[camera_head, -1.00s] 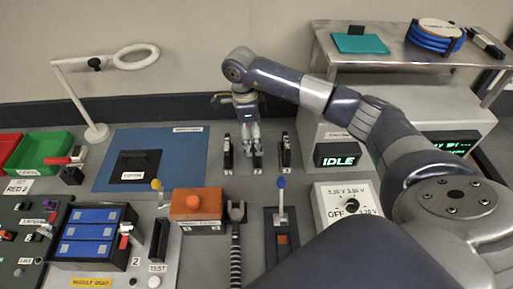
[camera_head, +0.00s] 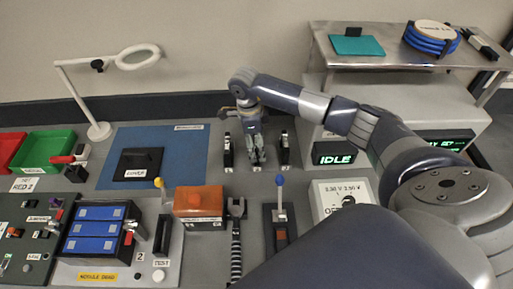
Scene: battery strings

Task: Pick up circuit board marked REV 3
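Several small dark upright pieces stand in a row on the grey bench; the left one (camera_head: 228,150) and the right one (camera_head: 285,149) show clearly. They may be the circuit boards, but I cannot read any REV 3 marking. My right gripper (camera_head: 257,155) points down at the middle place of the row, between those two. Its fingers largely hide the middle piece, and I cannot tell whether they are closed on it. My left gripper is not in view.
The blue mat (camera_head: 190,155) with a black cover (camera_head: 137,163) lies left. An orange-topped box (camera_head: 198,201), a blue-knobbed lever (camera_head: 280,205) and a battery box (camera_head: 98,230) stand in front. The tester reading IDLE (camera_head: 335,153) stands right, beside my forearm. A lamp (camera_head: 98,130) stands back left.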

